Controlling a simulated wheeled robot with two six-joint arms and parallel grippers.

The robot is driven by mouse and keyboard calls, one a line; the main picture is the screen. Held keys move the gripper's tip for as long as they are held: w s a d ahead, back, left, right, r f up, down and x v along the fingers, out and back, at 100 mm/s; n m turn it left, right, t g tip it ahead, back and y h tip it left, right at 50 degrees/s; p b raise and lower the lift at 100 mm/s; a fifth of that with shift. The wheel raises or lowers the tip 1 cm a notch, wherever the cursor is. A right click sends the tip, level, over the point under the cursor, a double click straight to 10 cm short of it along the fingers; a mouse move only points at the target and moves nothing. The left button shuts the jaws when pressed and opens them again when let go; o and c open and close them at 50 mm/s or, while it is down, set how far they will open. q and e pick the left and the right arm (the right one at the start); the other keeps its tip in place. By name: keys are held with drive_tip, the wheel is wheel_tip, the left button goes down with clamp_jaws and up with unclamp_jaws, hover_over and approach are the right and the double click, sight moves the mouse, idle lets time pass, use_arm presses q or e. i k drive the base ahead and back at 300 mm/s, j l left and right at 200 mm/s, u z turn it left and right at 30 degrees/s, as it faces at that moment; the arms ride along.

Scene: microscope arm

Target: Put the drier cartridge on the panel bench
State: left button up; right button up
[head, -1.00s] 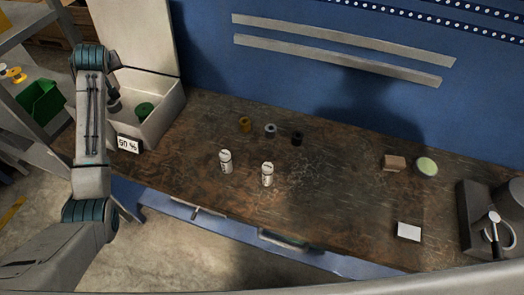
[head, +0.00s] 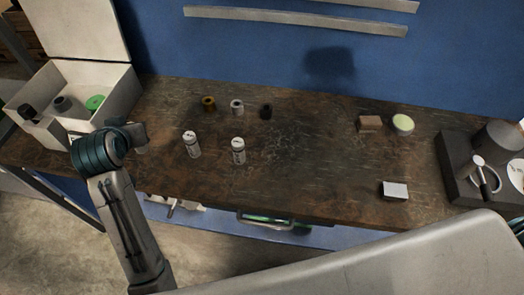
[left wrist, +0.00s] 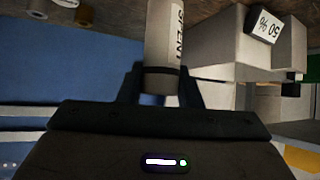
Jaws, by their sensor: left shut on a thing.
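My right gripper is not in view.
An open white box (head: 115,95) with green and dark round parts stands at the bench's left end. A brown block (head: 369,123), a round green-topped tin (head: 403,124), a white-topped box (head: 394,190) and dark equipment (head: 465,165) are on the right.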

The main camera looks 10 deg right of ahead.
sight(266, 146)
drive_tip(key=l+z, duration=0.7)
drive_tip(key=k+j, duration=0.05)
